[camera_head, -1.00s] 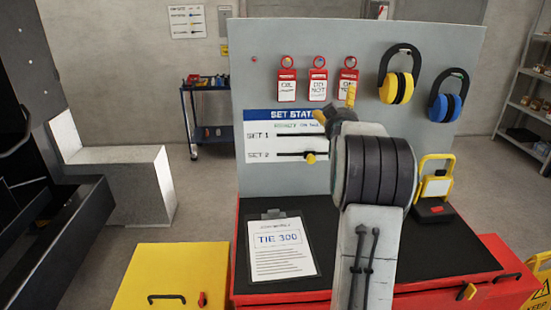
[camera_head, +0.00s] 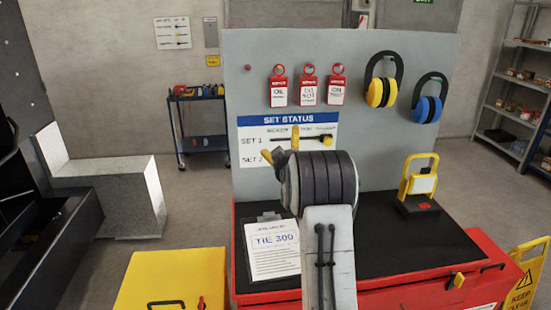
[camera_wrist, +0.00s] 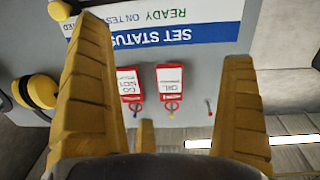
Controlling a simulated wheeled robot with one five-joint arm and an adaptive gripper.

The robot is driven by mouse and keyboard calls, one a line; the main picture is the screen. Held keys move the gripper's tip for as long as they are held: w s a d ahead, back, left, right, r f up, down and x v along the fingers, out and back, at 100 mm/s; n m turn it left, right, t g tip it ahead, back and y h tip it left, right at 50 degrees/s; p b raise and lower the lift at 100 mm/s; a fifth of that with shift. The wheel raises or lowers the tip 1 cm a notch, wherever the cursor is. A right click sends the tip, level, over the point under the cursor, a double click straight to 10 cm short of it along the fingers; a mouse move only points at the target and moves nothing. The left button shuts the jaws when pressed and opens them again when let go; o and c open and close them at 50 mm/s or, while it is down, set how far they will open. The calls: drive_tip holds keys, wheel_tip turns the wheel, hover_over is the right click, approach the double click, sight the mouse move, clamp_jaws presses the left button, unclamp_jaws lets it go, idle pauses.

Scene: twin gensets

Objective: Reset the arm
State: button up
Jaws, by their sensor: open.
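My gripper (camera_head: 281,146) is open and empty, in front of the set status board (camera_head: 258,121) on the grey upright panel (camera_head: 420,60). The SET 2 row is mostly hidden behind my arm. I cannot tell the gripper's exact distance from the board.
Red tags (camera_head: 308,88) and yellow earmuffs (camera_head: 378,93) and blue earmuffs (camera_head: 428,108) hang on the panel. A clipboard (camera_head: 272,262) and a yellow lamp-like device (camera_head: 419,185) are on the bench (camera_head: 385,235). A yellow box (camera_head: 170,278) stands left; a warning sign (camera_head: 524,283) stands right.

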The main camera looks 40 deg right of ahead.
drive_tip(key=shift+w+a+f, duration=0.2)
drive_tip(key=shift+a+f, duration=0.35)
drive_tip(key=shift+a, duration=0.1)
drive_tip(key=shift+w+a+f, duration=0.15)
drive_tip(key=shift+a+f, duration=0.35)
drive_tip(key=shift+a, duration=0.15)
drive_tip(key=shift+f, duration=0.1)
